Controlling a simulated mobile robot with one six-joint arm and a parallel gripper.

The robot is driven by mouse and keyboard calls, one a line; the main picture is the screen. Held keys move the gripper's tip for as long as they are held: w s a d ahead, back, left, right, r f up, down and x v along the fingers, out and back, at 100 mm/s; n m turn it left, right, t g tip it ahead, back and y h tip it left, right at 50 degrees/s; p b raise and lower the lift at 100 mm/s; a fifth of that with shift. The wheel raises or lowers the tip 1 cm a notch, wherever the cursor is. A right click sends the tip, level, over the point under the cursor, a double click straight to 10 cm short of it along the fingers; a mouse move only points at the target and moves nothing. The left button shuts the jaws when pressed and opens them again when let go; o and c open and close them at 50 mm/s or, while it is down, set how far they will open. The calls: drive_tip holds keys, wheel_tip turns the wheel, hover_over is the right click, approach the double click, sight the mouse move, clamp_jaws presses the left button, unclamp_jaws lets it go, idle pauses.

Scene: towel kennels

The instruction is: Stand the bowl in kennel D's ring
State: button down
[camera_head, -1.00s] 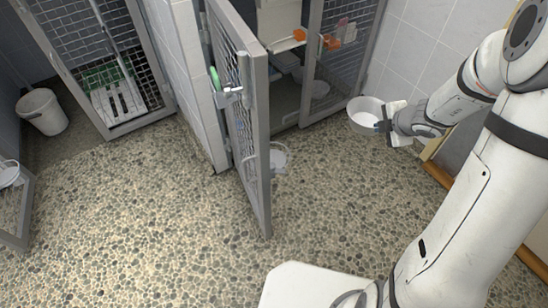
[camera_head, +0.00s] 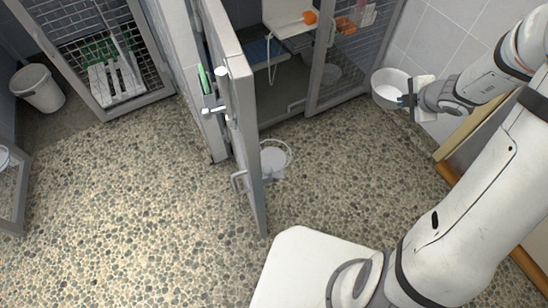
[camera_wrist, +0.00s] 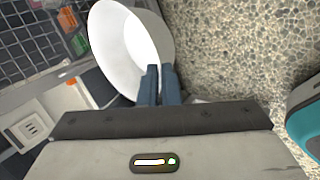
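The white bowl (camera_head: 390,88) is in my gripper (camera_head: 408,100), at the right of the head view, off the floor and beside the tiled wall. In the wrist view the bowl (camera_wrist: 125,40) is tilted, with its rim at the gripper's blue fingers (camera_wrist: 159,85), which are close together on it. A pale wire ring (camera_head: 289,151) shows low behind the open mesh door (camera_head: 245,130), with a whitish round surface within or below it. I cannot tell how the ring is fixed. No kennel letter is legible.
The open door juts into the floor left of the ring. Behind it is a kennel with a white shelf (camera_head: 290,22). A white bucket (camera_head: 37,88) stands far left. A wooden-edged board (camera_head: 470,130) leans at right. The pebbled floor in front is mostly clear.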

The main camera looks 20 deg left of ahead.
drive_tip(key=s+a+f+n+g+y, duration=0.1)
drive_tip(key=s+a+f+n+g, duration=0.3)
drive_tip(key=a, duration=0.5)
drive_tip(key=s+a+f+n+g+y, duration=0.1)
drive_tip(key=s+a+f+n+y, duration=0.1)
drive_tip(key=s+a+f+n, duration=0.35)
drive_tip(key=s+a+f+n+g+y, duration=0.1)
drive_tip(key=s+a+f+n+g, duration=0.3)
drive_tip(key=a, duration=0.8)
wheel_tip(320, 180, down, 9)
drive_tip(key=w+n+b, duration=0.1)
drive_tip(key=b, duration=0.3)
drive_tip(key=shift+w+t+b, duration=0.15)
drive_tip(key=shift+t+b, duration=0.15)
drive_tip(key=shift+f, duration=0.1)
drive_tip(key=c, duration=1.6)
unclamp_jaws()
